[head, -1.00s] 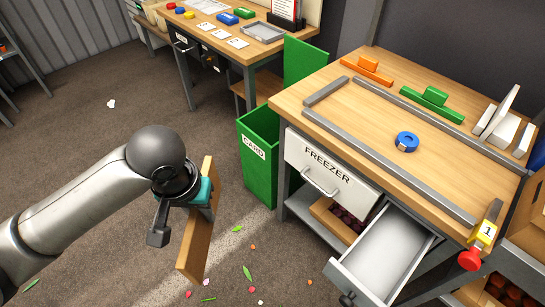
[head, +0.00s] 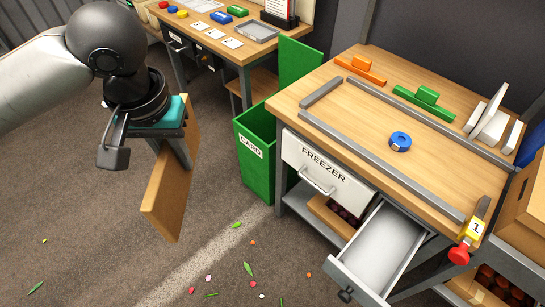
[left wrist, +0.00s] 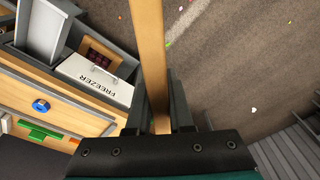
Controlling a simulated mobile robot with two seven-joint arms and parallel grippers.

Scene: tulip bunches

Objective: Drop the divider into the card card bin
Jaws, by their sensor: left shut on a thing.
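The divider, a flat brown cardboard panel (head: 170,185), hangs tilted in my left gripper (head: 176,145), clear of the floor. In the left wrist view the divider (left wrist: 150,55) runs edge-on between the two fingers of my left gripper (left wrist: 160,120), which is shut on it. The card bin is a tall green box (head: 256,165) with a white CARD label and its green lid (head: 298,62) raised at the back. It stands on the floor to the right of the divider, with a gap between them. My right gripper is not in view.
A wooden workbench (head: 365,130) with a FREEZER drawer stands right of the bin, and an open grey drawer (head: 380,250) juts out below. Another table (head: 250,52) stands behind the bin. Petals and leaves litter the floor.

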